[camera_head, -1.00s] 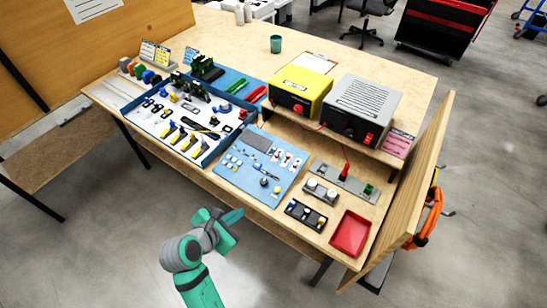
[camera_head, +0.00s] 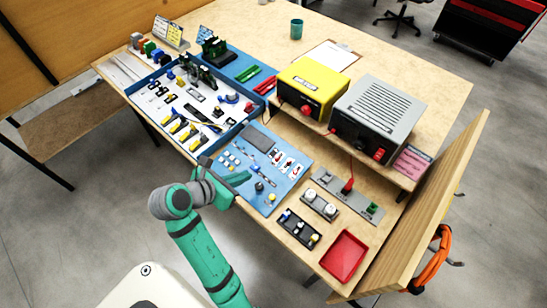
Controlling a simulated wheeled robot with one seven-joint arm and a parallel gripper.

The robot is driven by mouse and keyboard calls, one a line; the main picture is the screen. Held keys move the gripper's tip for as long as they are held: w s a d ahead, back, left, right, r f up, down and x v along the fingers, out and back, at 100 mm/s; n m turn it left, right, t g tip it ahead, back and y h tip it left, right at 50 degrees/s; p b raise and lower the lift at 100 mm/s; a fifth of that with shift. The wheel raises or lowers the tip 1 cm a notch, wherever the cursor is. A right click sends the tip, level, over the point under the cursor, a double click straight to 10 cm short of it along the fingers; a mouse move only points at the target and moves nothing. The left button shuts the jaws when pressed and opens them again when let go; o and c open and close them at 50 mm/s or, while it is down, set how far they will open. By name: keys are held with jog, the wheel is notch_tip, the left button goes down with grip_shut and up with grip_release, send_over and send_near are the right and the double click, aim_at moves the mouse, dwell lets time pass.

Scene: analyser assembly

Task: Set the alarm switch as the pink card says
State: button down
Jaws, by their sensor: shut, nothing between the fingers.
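My gripper (camera_head: 243,180) is shut and empty, in front of the blue mat's left edge and well left of the card.
The blue mat (camera_head: 285,137) holds small parts. A blue-rimmed tray (camera_head: 203,149) of tools lies left of it. A yellow box (camera_head: 312,84) stands beside the grey box. A red tray (camera_head: 344,257) is near the front edge. An upright wooden panel (camera_head: 440,205) bounds the right side.

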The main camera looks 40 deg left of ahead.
aim_at(277, 158)
jog(key=x, duration=0.9)
jog(key=shift+s+d+f, duration=0.1)
jog(key=shift+d+f, duration=0.05)
jog(key=shift+d, duration=0.1)
jog(key=w, duration=0.3)
jog(key=shift+w, duration=0.15)
jog(key=shift+w+d+r, duration=0.1)
jog(key=shift+w+r, duration=0.1)
jog(key=shift+w, duration=0.35)
jog(key=shift+w, duration=0.1)
